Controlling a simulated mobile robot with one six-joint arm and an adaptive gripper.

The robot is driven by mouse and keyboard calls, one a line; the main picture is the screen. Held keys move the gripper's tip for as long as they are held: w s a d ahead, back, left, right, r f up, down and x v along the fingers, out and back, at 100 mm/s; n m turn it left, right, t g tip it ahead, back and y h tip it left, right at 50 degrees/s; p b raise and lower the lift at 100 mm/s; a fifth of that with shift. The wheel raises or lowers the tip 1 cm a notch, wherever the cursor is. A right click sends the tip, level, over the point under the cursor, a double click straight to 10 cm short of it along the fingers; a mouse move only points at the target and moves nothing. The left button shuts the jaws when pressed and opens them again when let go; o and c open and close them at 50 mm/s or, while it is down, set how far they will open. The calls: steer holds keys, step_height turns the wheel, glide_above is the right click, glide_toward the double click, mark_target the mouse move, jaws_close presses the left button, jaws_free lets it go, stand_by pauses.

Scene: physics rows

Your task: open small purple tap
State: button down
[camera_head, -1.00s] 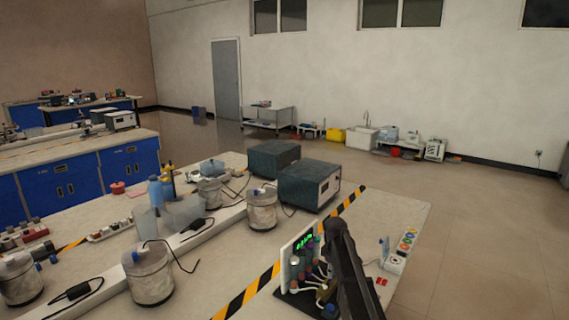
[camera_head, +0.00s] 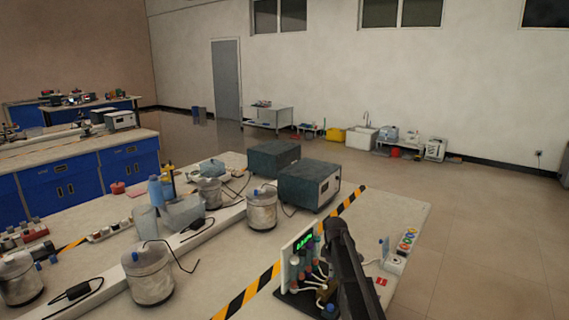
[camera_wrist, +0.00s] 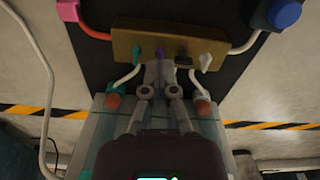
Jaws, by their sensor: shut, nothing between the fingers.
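A brass-coloured block (camera_wrist: 122,45) with several small taps and fittings lies across the upper middle of the wrist view. A small purple tap (camera_wrist: 160,52) shows on it, right at my fingertips; I cannot tell if they touch it. A teal tap (camera_wrist: 136,53) is just to its left, and a pale tap (camera_wrist: 206,61) sits farther right. My gripper (camera_wrist: 159,68) is shut and empty, its fingers pointing at the block. In the head view my dark arm covers the right part of the tap setup, and the fingertips are hidden.
In the wrist view, a pink fitting (camera_wrist: 67,11) and a blue knob (camera_wrist: 286,13) flank the block, with pale hoses running down. In the head view, a panel with a green display (camera_head: 304,242) stands left of my arm.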

steer(key=n, duration=0.4)
steer(key=shift+n, duration=0.4)
steer(key=n, duration=0.4)
steer(key=shift+n, duration=1.5)
steer(key=shift+n, duration=3.5)
